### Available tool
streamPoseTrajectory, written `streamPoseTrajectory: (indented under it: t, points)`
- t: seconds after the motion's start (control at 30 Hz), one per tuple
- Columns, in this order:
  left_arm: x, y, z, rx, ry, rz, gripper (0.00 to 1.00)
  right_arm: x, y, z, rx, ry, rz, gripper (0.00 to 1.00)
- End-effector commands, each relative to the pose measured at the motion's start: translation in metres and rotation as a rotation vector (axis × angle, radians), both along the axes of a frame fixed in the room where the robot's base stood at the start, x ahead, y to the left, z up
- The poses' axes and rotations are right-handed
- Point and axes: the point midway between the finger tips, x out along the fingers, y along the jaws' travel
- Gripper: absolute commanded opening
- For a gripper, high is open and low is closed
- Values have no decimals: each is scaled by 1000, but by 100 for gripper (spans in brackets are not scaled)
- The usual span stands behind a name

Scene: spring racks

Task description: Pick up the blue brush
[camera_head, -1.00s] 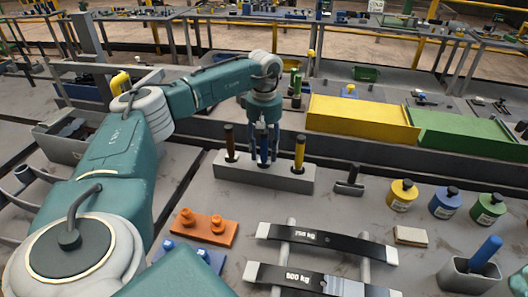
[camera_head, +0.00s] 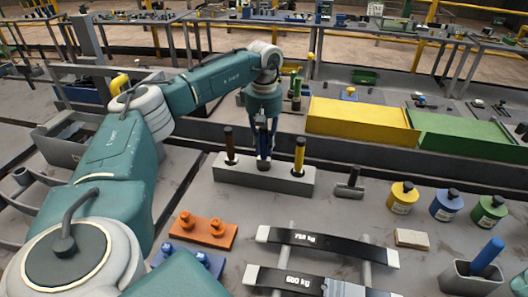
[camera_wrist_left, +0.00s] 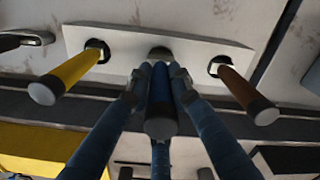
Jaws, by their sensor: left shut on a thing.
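The blue brush (camera_head: 263,143) is upright over the middle of a grey holder block (camera_head: 290,183), between a brown-handled brush (camera_head: 229,143) and a yellow-handled brush (camera_head: 299,154). My left gripper (camera_head: 263,137) comes down from above and is shut on the blue handle. More of the brush's dark lower part shows above the block; I cannot tell whether its tip is clear of the hole. In the left wrist view, the fingers (camera_wrist_left: 157,85) close on both sides of the blue brush (camera_wrist_left: 161,105). My right gripper is not in view.
A yellow bin (camera_head: 360,122) and a green bin (camera_head: 462,137) stand behind on the right. Yellow, blue and green bottles (camera_head: 403,197) stand on the right. Black straps (camera_head: 327,246) lie across rods in front. An orange block (camera_head: 204,231) lies front left.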

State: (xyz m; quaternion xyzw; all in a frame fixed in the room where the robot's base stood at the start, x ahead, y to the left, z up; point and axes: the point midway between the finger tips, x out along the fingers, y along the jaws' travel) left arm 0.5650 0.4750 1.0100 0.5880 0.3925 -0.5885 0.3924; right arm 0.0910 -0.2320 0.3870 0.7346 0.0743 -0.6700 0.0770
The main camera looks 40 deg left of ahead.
Motion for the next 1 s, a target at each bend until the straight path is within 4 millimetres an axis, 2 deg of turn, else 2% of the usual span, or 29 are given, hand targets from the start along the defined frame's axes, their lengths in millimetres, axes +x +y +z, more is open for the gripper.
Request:
streamPoseTrajectory:
  t: [0.27, 0.4, 0.63, 0.67, 0.8, 1.0]
  points:
    - [2, 0, 61, -1, -8, 1, 0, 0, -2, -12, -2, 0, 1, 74]
    - [2, -1, 100, -1, -7, 1, 0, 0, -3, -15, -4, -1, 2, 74]
    - [1, 0, 151, -1, -4, 0, 0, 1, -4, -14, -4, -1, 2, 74]
    - [1, 0, 159, 1, -3, 1, 0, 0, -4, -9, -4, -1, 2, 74]
    - [1, 0, 171, 1, -1, 0, 0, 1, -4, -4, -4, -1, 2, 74]
    - [0, 0, 174, 0, -1, 0, 0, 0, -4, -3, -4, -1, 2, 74]
